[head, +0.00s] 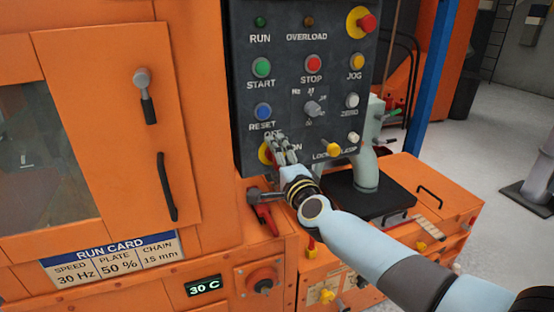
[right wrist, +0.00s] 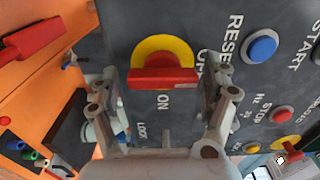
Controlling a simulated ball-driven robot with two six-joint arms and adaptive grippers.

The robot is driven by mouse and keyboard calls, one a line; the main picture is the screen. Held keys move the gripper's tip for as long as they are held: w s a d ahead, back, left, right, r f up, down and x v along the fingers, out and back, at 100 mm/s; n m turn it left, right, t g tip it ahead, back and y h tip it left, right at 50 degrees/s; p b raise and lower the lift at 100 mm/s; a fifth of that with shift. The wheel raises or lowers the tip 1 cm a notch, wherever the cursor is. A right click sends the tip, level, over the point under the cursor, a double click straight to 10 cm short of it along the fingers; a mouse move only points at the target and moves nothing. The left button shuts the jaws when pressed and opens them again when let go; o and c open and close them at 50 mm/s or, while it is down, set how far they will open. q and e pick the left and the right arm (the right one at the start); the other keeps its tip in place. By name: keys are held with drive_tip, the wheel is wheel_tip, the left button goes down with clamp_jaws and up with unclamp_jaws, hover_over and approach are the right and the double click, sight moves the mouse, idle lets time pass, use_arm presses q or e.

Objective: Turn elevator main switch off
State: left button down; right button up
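The main switch is a red bar handle (right wrist: 163,76) on a yellow disc (right wrist: 163,48). In the right wrist view the bar lies crosswise, its right end toward the partly hidden OFF label (right wrist: 201,62), with the ON label (right wrist: 163,102) below it. My right gripper (head: 283,148) is at the panel in front of the switch. In the right wrist view its fingers (right wrist: 163,88) are spread at both ends of the bar; contact is unclear. My left gripper is out of view.
The dark control panel (head: 285,88) carries several buttons above the switch, including blue RESET (head: 263,111) and a red-and-yellow button (head: 361,22). A yellow knob (head: 333,147) sits to the right.

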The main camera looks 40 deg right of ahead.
drive_tip(key=shift+o, duration=0.9)
drive_tip(key=shift+r, duration=0.1)
drive_tip(key=v, duration=1.2)
